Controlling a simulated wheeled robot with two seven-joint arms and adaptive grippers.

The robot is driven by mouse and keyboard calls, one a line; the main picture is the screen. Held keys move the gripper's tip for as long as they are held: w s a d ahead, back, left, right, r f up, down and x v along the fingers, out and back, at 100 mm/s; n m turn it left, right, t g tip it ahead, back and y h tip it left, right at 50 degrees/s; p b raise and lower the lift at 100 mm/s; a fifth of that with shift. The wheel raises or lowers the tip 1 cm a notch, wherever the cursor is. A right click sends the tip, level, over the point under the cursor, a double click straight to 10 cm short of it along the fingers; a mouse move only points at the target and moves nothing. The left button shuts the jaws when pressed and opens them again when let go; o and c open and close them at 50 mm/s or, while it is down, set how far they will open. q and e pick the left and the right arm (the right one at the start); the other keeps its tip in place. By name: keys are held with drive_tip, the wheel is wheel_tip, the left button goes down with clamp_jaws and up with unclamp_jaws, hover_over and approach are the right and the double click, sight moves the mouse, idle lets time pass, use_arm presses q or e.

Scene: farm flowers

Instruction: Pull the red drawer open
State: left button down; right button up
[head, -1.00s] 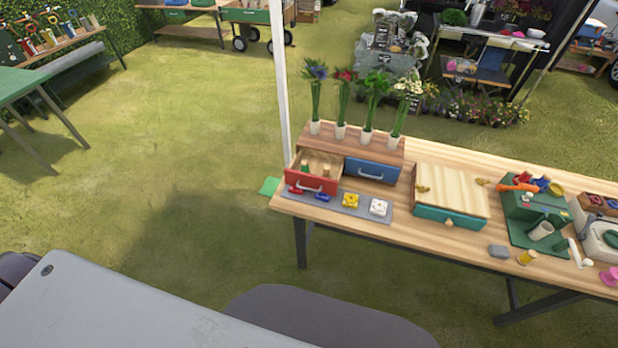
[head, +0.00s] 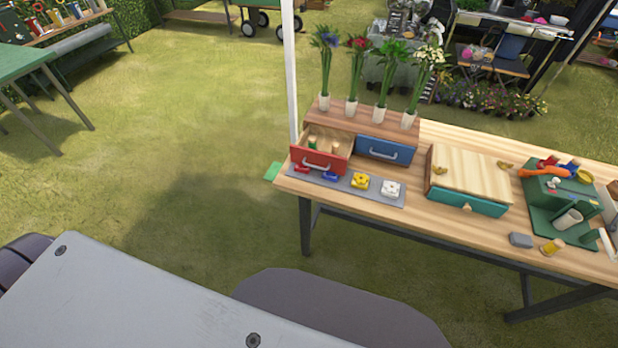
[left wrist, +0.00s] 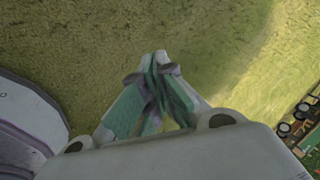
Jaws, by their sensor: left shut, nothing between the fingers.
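The red drawer (head: 319,162) is at the left end of a wooden cabinet (head: 362,124) on the table. It stands pulled out, with its inside and a few small items in it showing. Its pale handle is on the front. Next to it, the blue drawer (head: 384,151) is closed. My left gripper (left wrist: 158,58) shows in the left wrist view, shut and empty over grass, with no drawer near it. Neither gripper shows in the head view.
The wooden table (head: 420,211) has a grey mat (head: 342,182) with several coloured pieces before the drawers. Several flower vases stand on the cabinet. A box with a teal drawer (head: 466,197) is to the right. A white pole (head: 290,70) rises behind the table.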

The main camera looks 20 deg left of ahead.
use_arm(q)
drive_tip(key=w+a+r+m+t+b, duration=0.1)
drive_tip(key=w+a+r+m+t, duration=0.1)
drive_tip(key=w+r, duration=0.5)
drive_tip(key=w+a+r+m+t+b, duration=0.1)
drive_tip(key=w+a+r+t+b, duration=0.15)
drive_tip(key=w, duration=0.85)
drive_tip(key=w+d+r+m+t+h, duration=0.3)
drive_tip(key=w+d+r+m, duration=0.35)
drive_tip(key=w+r, duration=0.65)
drive_tip(key=w+d+r+m+t+h, duration=0.2)
drive_tip(key=w+d+r+m+h, duration=0.3)
drive_tip(key=d+r, duration=0.65)
drive_tip(key=s+d+r+m+h, duration=0.1)
drive_tip(key=d+r+m+h, duration=0.2)
drive_tip(key=d, duration=0.7)
drive_tip(key=s+d+r+m+g+h, duration=0.1)
drive_tip(key=d+r+m+h, duration=0.2)
drive_tip(key=d+r, duration=0.5)
drive_tip(key=shift+s+d+r+h, duration=0.2)
drive_tip(key=shift+d+h, duration=0.7)
drive_tip(key=shift+d, duration=0.35)
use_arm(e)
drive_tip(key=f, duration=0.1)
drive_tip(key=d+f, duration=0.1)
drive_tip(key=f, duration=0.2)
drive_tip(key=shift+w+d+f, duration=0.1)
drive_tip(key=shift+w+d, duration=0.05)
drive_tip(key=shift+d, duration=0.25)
